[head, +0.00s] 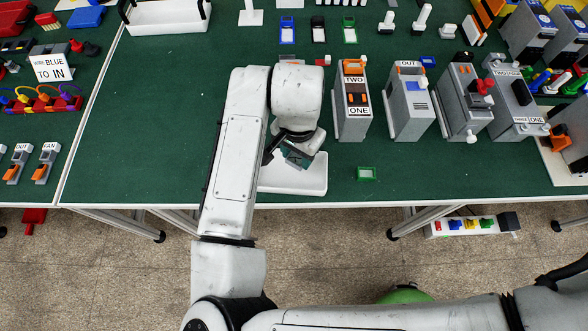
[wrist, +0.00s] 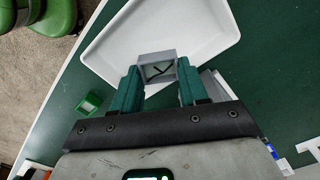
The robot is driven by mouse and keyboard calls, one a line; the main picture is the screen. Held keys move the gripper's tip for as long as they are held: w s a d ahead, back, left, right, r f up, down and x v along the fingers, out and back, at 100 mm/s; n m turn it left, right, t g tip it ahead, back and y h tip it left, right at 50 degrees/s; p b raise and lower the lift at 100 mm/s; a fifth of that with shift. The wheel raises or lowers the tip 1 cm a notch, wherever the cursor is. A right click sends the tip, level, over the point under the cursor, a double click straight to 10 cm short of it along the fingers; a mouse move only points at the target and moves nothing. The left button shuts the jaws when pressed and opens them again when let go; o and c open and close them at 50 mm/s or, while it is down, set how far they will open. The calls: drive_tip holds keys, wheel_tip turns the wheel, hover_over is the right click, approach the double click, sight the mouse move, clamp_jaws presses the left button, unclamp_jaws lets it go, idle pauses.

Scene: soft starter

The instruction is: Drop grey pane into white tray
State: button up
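The white tray (head: 308,180) lies near the front edge of the green table, partly hidden by my arm in the head view. It also shows in the wrist view (wrist: 205,35), where it looks empty apart from what my gripper covers. My gripper (head: 294,158) is over the tray. In the wrist view its two teal fingers (wrist: 158,75) are closed on the grey pane (wrist: 157,58), a small grey square frame with a dark centre. The pane is over the tray's inside; its exact height above the tray floor cannot be told.
A small green framed piece (head: 367,174) lies right of the tray, near the table edge. Grey device boxes (head: 351,100) stand in a row behind and to the right. Another white tray (head: 165,17) is at the back left. The table left of my arm is clear.

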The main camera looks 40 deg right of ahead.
drive_tip(key=o, duration=0.6)
drive_tip(key=shift+c, duration=0.2)
drive_tip(key=shift+r, duration=0.1)
wheel_tip(320, 180, up, 11)
drive_tip(key=shift+f+b, duration=0.2)
drive_tip(key=shift+b, duration=0.25)
